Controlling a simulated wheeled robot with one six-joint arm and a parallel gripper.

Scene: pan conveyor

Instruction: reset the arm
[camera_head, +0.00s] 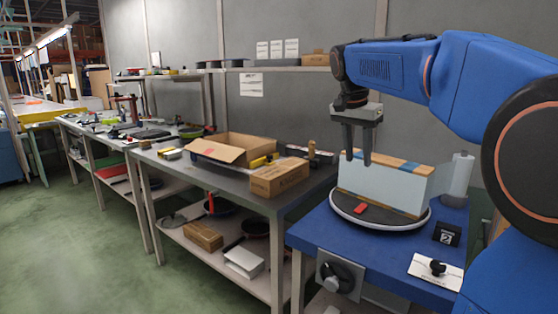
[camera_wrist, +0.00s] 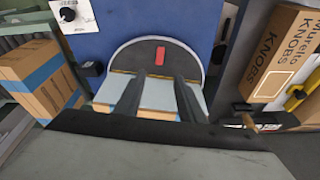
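In the head view the fingertips overlap the upper left end of an upright box (camera_head: 385,184) with pale sides and a brown-and-blue top. I cannot tell whether they touch it. The box stands on a round turntable (camera_head: 340,211) on a blue workbench (camera_head: 320,232). A red piece (camera_head: 360,208) lies on the turntable in front of the box. In the wrist view my open fingers (camera_wrist: 160,80) show above the turntable (camera_wrist: 190,52).
Left of the blue bench, a grey table (camera_head: 205,176) holds an open carton (camera_head: 232,148) and a closed cardboard box (camera_head: 280,177). A white cylinder (camera_head: 460,175) stands at the bench's back right. A black block (camera_head: 447,234) and a white card with a knob (camera_head: 435,272) are near the front.

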